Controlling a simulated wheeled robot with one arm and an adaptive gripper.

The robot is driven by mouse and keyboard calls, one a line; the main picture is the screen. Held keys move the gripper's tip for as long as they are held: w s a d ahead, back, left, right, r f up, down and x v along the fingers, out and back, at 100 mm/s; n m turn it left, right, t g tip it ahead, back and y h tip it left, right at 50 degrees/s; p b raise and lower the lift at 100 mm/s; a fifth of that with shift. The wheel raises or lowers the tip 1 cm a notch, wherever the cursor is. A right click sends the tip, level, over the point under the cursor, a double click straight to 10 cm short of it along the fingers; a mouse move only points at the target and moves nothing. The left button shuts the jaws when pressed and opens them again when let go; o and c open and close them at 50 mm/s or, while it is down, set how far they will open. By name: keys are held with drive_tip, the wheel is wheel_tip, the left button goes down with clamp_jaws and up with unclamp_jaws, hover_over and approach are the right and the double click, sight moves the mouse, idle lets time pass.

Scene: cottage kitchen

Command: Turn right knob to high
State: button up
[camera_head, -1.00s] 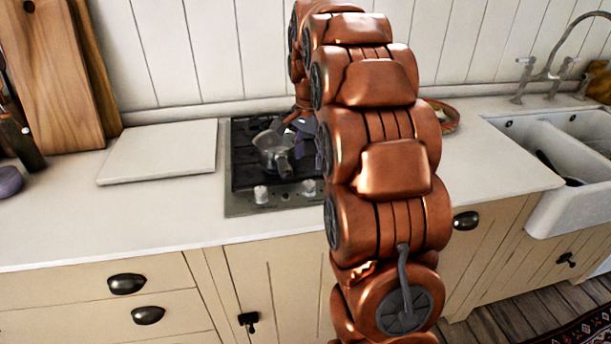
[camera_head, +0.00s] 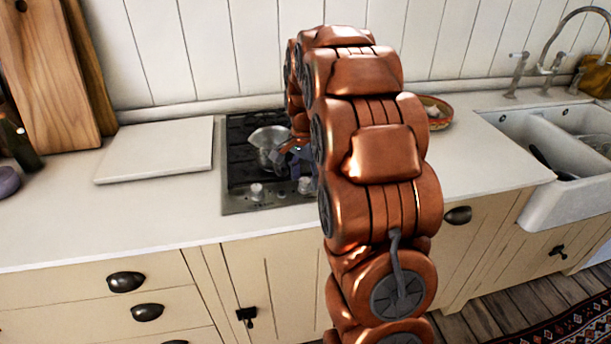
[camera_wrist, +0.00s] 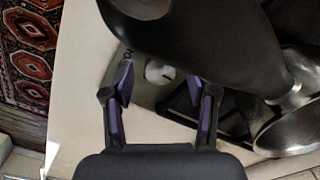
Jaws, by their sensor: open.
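A small two-knob stove (camera_head: 232,205) is set in the counter. Its left knob (camera_head: 256,191) is clear to see; the right knob (camera_head: 306,185) is partly hidden by my arm. My gripper (camera_head: 294,160) is over the front right of the stove, partly hidden. In the wrist view my gripper (camera_wrist: 160,73) is open, its two purple-padded fingers on either side of a pale round knob (camera_wrist: 158,72) near the stove's corner. I cannot tell whether they touch it. The knob's setting is not readable.
A white board (camera_head: 155,150) lies left of the stove, a bowl (camera_head: 436,112) and sink (camera_head: 535,200) to the right.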

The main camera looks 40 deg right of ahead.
clamp_jaws()
idle(0.3)
drive_tip(key=n+b, duration=0.2)
drive_tip(key=n, duration=0.1)
drive_tip(key=shift+w+f+n+b, duration=0.1)
drive_tip(key=shift+n+b, duration=0.2)
drive_tip(key=shift+n, duration=0.1)
drive_tip(key=n+b, duration=0.1)
drive_tip(key=n, duration=0.3)
drive_tip(key=shift+a+n+b, duration=0.1)
drive_tip(key=shift+n+b, duration=0.2)
drive_tip(key=shift+b, duration=0.1)
drive_tip(key=n, duration=0.4)
drive_tip(key=shift+b, duration=0.4)
drive_tip(key=n, duration=0.5)
drive_tip(key=shift+n, duration=0.3)
